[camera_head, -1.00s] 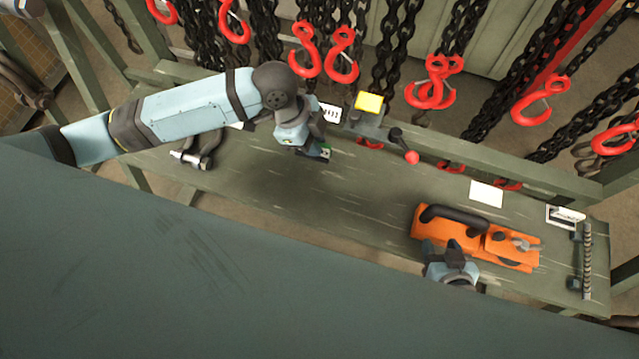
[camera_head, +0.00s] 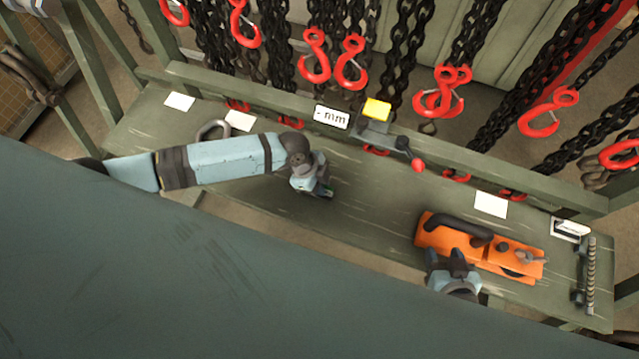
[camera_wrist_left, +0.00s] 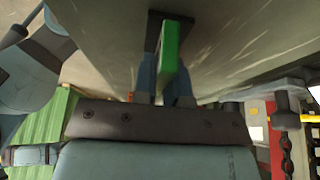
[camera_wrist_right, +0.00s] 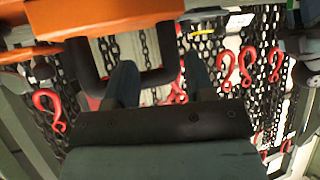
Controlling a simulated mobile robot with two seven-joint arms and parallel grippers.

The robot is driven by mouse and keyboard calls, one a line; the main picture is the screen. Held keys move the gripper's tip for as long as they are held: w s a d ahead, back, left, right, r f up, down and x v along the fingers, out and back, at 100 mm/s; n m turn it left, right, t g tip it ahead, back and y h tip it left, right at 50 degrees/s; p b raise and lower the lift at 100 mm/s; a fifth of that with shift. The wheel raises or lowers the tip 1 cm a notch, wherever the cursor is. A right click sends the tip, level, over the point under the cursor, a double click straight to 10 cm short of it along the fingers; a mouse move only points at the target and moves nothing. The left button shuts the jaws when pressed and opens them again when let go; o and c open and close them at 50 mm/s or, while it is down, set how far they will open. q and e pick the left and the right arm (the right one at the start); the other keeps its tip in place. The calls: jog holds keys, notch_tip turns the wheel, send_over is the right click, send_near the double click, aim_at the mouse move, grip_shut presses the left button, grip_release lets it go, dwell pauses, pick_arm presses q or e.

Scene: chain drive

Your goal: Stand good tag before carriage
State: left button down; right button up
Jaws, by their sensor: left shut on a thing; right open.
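My left gripper (camera_head: 322,186) is shut on a small green tag (camera_head: 328,191) above the middle of the bench. The left wrist view shows the tag (camera_wrist_left: 172,48) as a thin green plate with a dark part beside it, between the fingers. A grey block with a yellow top (camera_head: 376,109) and a red-knobbed lever stands at the bench's back edge, behind and right of the tag. I cannot tell which thing is the carriage. My right gripper (camera_head: 456,260) is open at the near side of an orange unit (camera_head: 470,243) with a black handle; the handle (camera_wrist_right: 133,75) shows beyond its fingers.
Chains with red hooks (camera_head: 351,62) hang behind the bench (camera_head: 375,205). A shackle (camera_head: 212,128) lies behind my left arm. White cards (camera_head: 490,204) and a "mm" plate (camera_head: 332,117) lie along the back. A ribbed bar (camera_head: 590,270) is at the right end. The middle bench is clear.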

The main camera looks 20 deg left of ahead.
pick_arm(q)
jog(key=shift+f, duration=0.2)
jog(key=shift+f, duration=0.15)
jog(key=c, duration=1.2)
grip_release()
jog(key=shift+o, duration=0.2)
